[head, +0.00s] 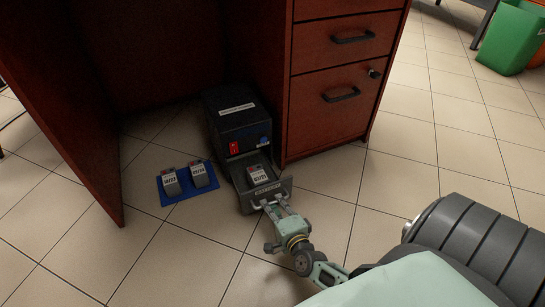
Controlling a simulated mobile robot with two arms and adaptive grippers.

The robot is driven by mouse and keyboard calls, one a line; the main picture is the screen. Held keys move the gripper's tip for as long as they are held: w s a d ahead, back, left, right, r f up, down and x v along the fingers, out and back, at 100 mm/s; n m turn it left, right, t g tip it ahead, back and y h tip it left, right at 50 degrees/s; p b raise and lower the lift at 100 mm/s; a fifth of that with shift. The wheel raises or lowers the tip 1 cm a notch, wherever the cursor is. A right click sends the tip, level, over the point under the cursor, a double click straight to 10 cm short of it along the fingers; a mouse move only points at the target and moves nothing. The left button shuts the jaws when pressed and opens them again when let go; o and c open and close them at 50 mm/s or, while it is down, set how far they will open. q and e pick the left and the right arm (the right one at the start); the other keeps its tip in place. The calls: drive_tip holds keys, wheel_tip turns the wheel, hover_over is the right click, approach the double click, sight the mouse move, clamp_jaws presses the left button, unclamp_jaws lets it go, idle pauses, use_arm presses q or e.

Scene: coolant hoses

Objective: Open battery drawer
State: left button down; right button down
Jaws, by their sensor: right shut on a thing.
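A black box-shaped unit (229,112) stands on the floor under the desk, with a red switch and a blue part on its front. Its battery drawer (241,184) is pulled out at the bottom front. A labelled battery (262,175) sits inside the drawer. My right gripper (273,204) is shut on the drawer's handle at the drawer front. My left gripper is not in view.
A blue mat (207,190) with two labelled batteries lies on the floor left of the unit. The red-brown desk's drawer cabinet (312,115) stands close on the right, and its side panel (70,120) on the left. Tiled floor in front is clear. A green bin (508,38) stands far right.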

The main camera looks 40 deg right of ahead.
drive_tip(key=c, duration=1.9)
unclamp_jaws()
drive_tip(key=shift+o, duration=0.2)
